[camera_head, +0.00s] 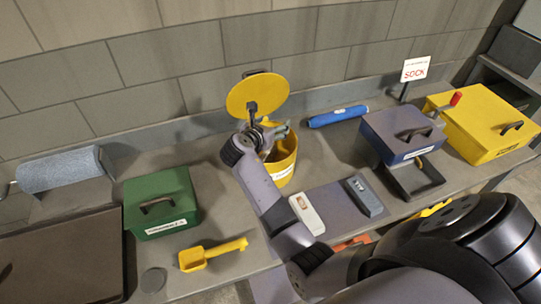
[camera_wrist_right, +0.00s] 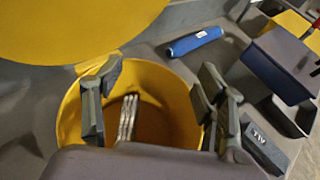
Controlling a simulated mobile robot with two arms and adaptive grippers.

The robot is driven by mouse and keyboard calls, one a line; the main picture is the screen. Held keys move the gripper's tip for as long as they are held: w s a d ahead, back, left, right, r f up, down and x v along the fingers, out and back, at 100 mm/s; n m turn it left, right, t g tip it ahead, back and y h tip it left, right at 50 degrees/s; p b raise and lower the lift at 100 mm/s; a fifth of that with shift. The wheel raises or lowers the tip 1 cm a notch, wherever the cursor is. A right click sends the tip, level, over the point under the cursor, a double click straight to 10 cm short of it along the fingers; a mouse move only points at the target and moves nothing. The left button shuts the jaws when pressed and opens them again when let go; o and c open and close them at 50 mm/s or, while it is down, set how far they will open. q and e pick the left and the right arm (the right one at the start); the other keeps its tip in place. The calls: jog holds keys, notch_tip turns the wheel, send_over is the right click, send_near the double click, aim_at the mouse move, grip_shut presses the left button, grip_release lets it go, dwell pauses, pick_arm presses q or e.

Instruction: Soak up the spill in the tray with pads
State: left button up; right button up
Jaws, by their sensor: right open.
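My right gripper (camera_head: 272,140) is open over the mouth of the yellow bin (camera_head: 283,168), whose round lid (camera_head: 257,93) stands raised. In the right wrist view the fingers (camera_wrist_right: 155,100) are spread over the bin's opening (camera_wrist_right: 160,75). A pale, folded, pad-like piece (camera_wrist_right: 127,118) shows inside the opening between the fingers, touching neither. A dark brown tray-like surface (camera_head: 65,255) lies at the lower left, cut off by the frame; I cannot make out a spill on it. A grey-blue roll (camera_head: 60,170) lies behind it. My left gripper is not in view.
A green box (camera_head: 160,205) and yellow scoop (camera_head: 212,254) stand left of my arm. A blue sock-like roll (camera_head: 338,116), blue box (camera_head: 402,135), yellow case (camera_head: 485,122) and SOCK sign (camera_head: 415,69) are right. The wall closes the back.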

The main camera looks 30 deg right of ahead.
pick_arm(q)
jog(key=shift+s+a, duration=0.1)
pick_arm(e)
jog(key=v, duration=0.7)
jog(key=shift+s+a+r, duration=0.1)
jog(key=shift+s+a, duration=0.05)
jog(key=shift+a, duration=0.05)
dwell(0.4)
